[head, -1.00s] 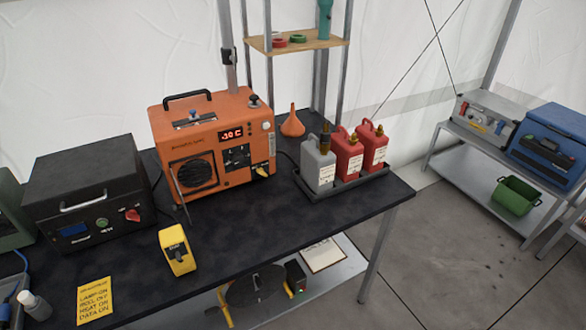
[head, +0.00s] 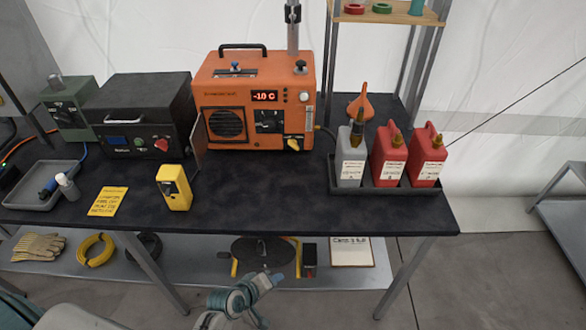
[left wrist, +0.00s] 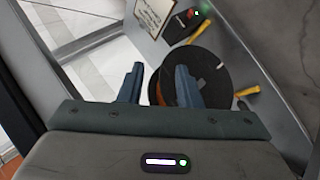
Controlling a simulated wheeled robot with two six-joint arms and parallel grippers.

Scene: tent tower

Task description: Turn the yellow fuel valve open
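The yellow fuel valve (head: 293,144) is a small yellow knob low on the right of the orange heater's (head: 265,85) front face. The heater stands at the back of the dark table, its red display lit. My left gripper (head: 268,281) is low in front of the table, well below and apart from the valve. In the left wrist view its two fingers (left wrist: 158,85) are spread with nothing held between them, and the valve does not show there. My right gripper is in neither current view.
A black box (head: 140,112) stands left of the heater. A yellow device (head: 174,190) stands in front. A tray (head: 390,188) with grey and red canisters is to the right. The lower shelf (head: 190,270) holds gloves, coils and a black disc. The table's front middle is clear.

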